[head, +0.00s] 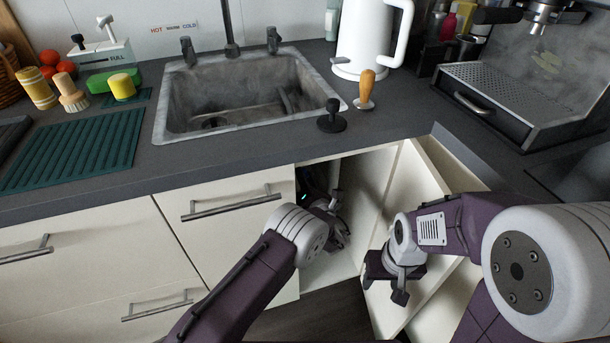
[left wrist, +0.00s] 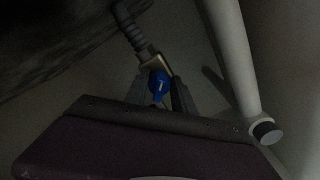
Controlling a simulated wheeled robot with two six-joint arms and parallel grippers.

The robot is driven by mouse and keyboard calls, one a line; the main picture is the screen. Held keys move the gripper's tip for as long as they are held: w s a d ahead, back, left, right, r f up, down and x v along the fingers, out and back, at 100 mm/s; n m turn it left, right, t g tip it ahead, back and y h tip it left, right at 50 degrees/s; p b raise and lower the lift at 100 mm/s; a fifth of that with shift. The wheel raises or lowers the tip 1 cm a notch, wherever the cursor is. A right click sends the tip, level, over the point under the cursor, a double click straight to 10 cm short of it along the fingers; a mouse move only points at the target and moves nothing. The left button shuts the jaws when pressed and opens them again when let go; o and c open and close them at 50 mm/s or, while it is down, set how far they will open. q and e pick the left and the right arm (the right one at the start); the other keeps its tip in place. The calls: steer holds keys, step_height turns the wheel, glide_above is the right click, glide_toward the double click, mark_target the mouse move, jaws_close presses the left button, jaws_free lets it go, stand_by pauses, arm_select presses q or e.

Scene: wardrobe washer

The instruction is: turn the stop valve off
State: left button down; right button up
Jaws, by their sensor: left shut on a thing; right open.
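The stop valve has a blue handle (left wrist: 158,83) with a white mark and a brass-coloured body (left wrist: 153,63), seen in the dim left wrist view. My left gripper (left wrist: 160,96) is shut on the blue handle, with a finger on each side of it. In the head view my left gripper (head: 333,212) reaches into the open cabinet under the sink, and the valve is hidden there. My right gripper (head: 392,284) is open and empty in front of the open cabinet door, pointing down.
A ribbed grey hose (left wrist: 128,25) joins the valve, and a pale pipe (left wrist: 232,55) runs close on the right. The open cabinet door (head: 414,190) stands right of the opening. The sink (head: 160,110) and counter are above.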

arm_select(q)
steer(key=m+p, duration=0.1)
steer(key=m, duration=0.3)
steer(key=shift+m, duration=0.3)
steer(key=shift+d+f+m+p, duration=0.15)
steer(key=shift+m+p, duration=0.25)
steer(key=shift+m, duration=1.8)
steer(key=shift+f, duration=0.1)
steer(key=c, duration=1.1)
jaws_free()
